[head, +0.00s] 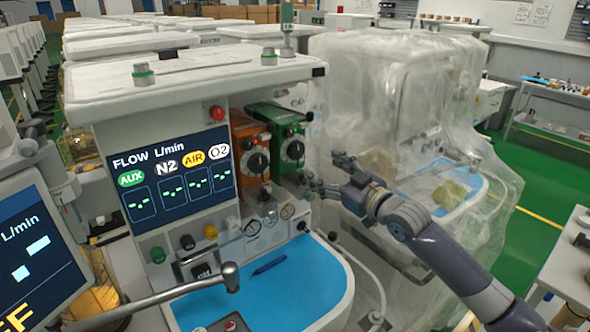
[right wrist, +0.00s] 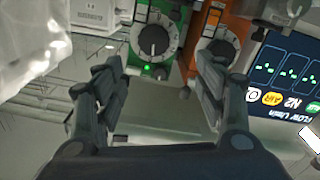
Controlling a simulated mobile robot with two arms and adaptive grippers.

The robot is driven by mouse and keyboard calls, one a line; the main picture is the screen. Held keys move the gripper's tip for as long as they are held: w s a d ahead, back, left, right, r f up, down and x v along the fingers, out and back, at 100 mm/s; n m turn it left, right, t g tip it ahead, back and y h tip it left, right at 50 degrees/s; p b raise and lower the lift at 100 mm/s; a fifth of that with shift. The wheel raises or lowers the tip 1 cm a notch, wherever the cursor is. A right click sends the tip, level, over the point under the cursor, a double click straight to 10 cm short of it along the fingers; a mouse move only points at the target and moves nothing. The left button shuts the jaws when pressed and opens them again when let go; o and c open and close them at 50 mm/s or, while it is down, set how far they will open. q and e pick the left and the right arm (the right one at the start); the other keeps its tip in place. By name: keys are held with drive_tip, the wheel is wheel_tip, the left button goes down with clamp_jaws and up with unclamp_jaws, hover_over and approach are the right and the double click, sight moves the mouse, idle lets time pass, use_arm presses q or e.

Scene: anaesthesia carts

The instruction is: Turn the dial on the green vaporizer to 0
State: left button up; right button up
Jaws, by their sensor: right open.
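The green vaporizer (head: 277,117) is mounted on the front of the anaesthesia cart, right of an orange vaporizer (head: 244,130). Its round dial (head: 294,150) is black with a pale scale ring; I cannot read the numbers. My right gripper (head: 322,170) is open and empty, just right of and below the dial. In the right wrist view, which is upside down, the dial (right wrist: 154,41) lies ahead of the open right gripper (right wrist: 160,78), between the lines of its two fingers and apart from them. The vaporizer (right wrist: 172,18) shows a lit green lamp there. My left gripper is not in view.
A flow screen (head: 170,175) stands left of the vaporizers. Below is a blue work surface (head: 265,295) with a pen (head: 269,264). A plastic-draped cart (head: 400,95) stands close on the right, behind my right arm. A grey bar (head: 170,293) crosses the lower left.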

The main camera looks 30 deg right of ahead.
drive_tip(key=p, duration=0.1)
approach(298, 151)
drive_tip(key=w, duration=0.1)
drive_tip(key=w+p, duration=0.2)
drive_tip(key=w, duration=0.4)
drive_tip(key=shift+a, duration=0.2)
drive_tip(key=shift+w+f, duration=0.1)
drive_tip(key=shift+w, duration=0.55)
drive_tip(key=c, duration=0.8)
drive_tip(key=shift+c, duration=1.4)
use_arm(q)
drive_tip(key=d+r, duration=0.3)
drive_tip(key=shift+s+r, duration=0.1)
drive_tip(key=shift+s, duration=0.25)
